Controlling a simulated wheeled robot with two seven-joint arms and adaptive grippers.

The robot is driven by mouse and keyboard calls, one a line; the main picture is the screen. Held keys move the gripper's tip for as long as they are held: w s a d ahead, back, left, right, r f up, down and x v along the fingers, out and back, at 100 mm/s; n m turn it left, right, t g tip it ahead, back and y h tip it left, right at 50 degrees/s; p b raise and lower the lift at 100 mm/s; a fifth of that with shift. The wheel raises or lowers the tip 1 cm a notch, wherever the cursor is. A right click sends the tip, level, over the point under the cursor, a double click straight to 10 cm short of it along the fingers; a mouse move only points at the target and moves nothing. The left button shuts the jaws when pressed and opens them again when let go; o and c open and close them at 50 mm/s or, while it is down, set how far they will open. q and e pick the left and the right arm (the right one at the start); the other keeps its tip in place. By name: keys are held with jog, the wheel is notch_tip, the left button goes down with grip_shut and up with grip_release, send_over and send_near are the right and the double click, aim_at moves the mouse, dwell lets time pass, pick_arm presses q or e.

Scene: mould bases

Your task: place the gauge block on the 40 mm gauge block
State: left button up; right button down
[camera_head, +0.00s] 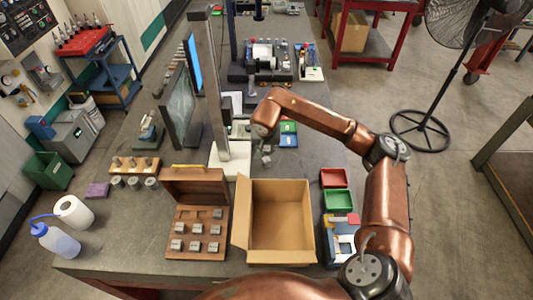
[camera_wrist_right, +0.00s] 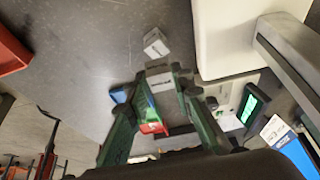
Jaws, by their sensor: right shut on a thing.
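My right gripper (camera_head: 264,145) reaches down over the workbench, just right of the white base of a tall upright stand. In the right wrist view my right gripper (camera_wrist_right: 161,78) is shut on a small grey gauge block (camera_wrist_right: 160,84) with dark marking, held between its fingertips. Another light grey marked block (camera_wrist_right: 156,43), likely the 40 mm gauge block, rests on the dark bench just beyond the fingertips. The two appear close but apart; the height between them is hard to judge. In the head view the blocks are tiny at the gripper. My left gripper is not in view.
An open wooden case (camera_head: 183,248) with several gauge blocks and an open cardboard box (camera_head: 242,228) stand in front. The stand's white base (camera_wrist_right: 222,40) is close beside the blocks. Red and green bins (camera_head: 338,201) lie right. A monitor stands left of the stand.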

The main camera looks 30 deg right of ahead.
aim_at(266, 151)
jog(key=shift+s+p+x, duration=0.15)
jog(key=shift+p+x, duration=0.05)
jog(key=shift+x, duration=0.75)
jog(key=shift+s+p+x, duration=0.15)
jog(key=shift+s+x, duration=0.05)
jog(key=shift+x, duration=0.8)
jog(key=shift+a+f, duration=0.25)
jog(key=c, duration=1.7)
grip_release()
jog(key=shift+s+r, duration=0.1)
jog(key=shift+r, duration=0.45)
jog(key=b+v, duration=0.1)
jog(key=v, duration=1)
jog(key=shift+s+a, duration=0.1)
